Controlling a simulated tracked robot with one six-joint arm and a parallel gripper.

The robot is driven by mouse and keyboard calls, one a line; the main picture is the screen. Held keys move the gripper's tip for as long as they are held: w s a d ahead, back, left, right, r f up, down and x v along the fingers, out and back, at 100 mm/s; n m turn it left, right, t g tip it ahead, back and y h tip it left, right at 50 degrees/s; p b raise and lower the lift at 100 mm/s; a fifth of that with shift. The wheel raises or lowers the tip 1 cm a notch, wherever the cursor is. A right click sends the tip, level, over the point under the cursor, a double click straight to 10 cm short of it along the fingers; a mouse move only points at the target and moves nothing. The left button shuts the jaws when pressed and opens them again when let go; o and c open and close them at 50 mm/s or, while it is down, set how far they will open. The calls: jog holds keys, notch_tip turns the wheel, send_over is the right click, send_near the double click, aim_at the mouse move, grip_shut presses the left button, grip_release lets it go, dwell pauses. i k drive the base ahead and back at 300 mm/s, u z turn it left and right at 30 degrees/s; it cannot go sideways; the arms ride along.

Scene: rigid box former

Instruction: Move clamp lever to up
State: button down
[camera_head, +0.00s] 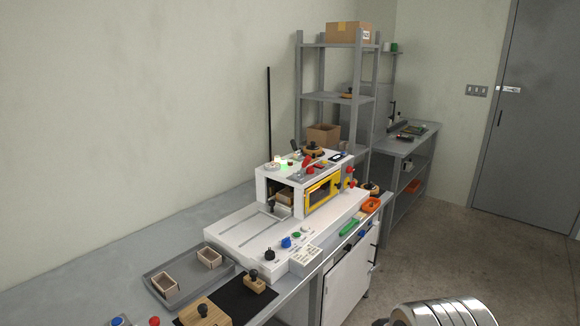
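The white box former (232,234) stands on a grey bench against the wall, with a raised housing that has a yellow-framed window (322,190). On top of the housing are a red lever-like part (309,161) and a dark handle with a reddish end (294,145). Red knobs (350,170) sit at the housing's right end. Which of these is the clamp lever, and its position, I cannot tell at this size. My gripper is not in view. A ringed metal part at the lower right edge seems to be mine, well apart from the machine.
A grey tray (158,272) with two small open boxes lies left of the machine. Wooden blocks with black knobs (204,312) lie in front. A green handle (349,228) and an orange item (371,204) are near the bench's right edge. A shelf rack (336,98) stands behind; floor at right is clear.

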aim_at(307, 158)
jog(key=z, duration=0.05)
jog(key=i, duration=1)
jog(key=u, duration=0.1)
